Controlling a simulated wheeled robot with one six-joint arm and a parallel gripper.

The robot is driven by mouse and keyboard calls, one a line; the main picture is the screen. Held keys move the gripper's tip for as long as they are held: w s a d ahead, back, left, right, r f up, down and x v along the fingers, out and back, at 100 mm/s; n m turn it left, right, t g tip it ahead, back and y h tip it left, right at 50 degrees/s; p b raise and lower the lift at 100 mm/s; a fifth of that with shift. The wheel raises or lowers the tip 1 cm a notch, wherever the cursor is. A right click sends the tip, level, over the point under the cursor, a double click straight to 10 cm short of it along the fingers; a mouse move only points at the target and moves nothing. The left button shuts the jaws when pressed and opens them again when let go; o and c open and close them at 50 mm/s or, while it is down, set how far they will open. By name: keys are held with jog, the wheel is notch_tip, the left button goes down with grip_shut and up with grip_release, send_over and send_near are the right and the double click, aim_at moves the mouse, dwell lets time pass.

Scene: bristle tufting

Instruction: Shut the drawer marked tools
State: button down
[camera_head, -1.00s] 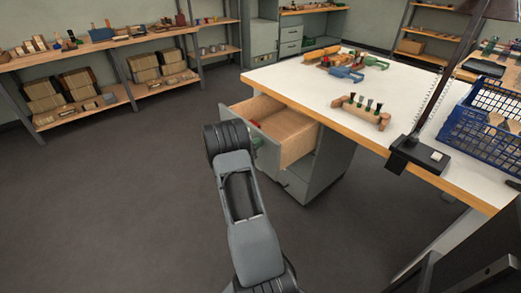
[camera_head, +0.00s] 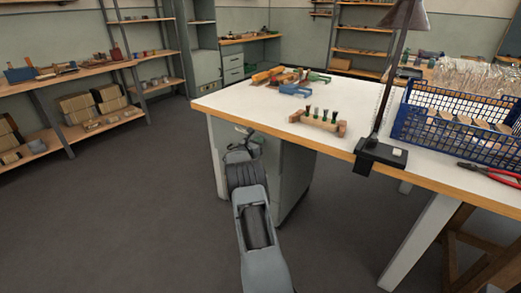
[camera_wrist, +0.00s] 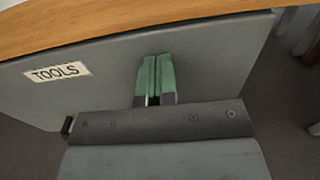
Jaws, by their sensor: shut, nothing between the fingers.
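The drawer front (camera_wrist: 215,65) is a flat grey panel with a white label reading TOOLS (camera_wrist: 57,72) in the wrist view. It lies close under the wooden edge of the worktop. In the head view no open drawer box shows; my arm covers part of the front of the grey cabinet (camera_head: 290,175). My gripper (camera_wrist: 157,62) is shut and empty, its green fingers together and pointing at the drawer front, right of the label. The fingertips are at or very near the panel; I cannot tell if they touch it.
The white worktop (camera_head: 240,100) carries a wooden block with brushes (camera_head: 318,122), a lamp base (camera_head: 380,152), a blue crate (camera_head: 450,125) and red-handled pliers (camera_head: 490,174). Shelves (camera_head: 90,130) stand at the left. The floor (camera_head: 120,220) to the left is clear.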

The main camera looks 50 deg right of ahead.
jog(key=shift+w+d+r, duration=0.1)
jog(key=shift+d+r, duration=0.05)
jog(key=shift+d, duration=0.5)
jog(key=shift+w+d+r, duration=0.1)
jog(key=shift+d+r, duration=0.05)
jog(key=shift+d, duration=0.45)
jog(key=shift+s+r, duration=0.1)
jog(key=shift+r, duration=0.05)
jog(key=shift+a, duration=0.1)
jog(key=s+a+p, duration=0.1)
jog(key=s+a, duration=0.1)
jog(key=a, duration=1.2)
jog(key=shift+f, duration=0.4)
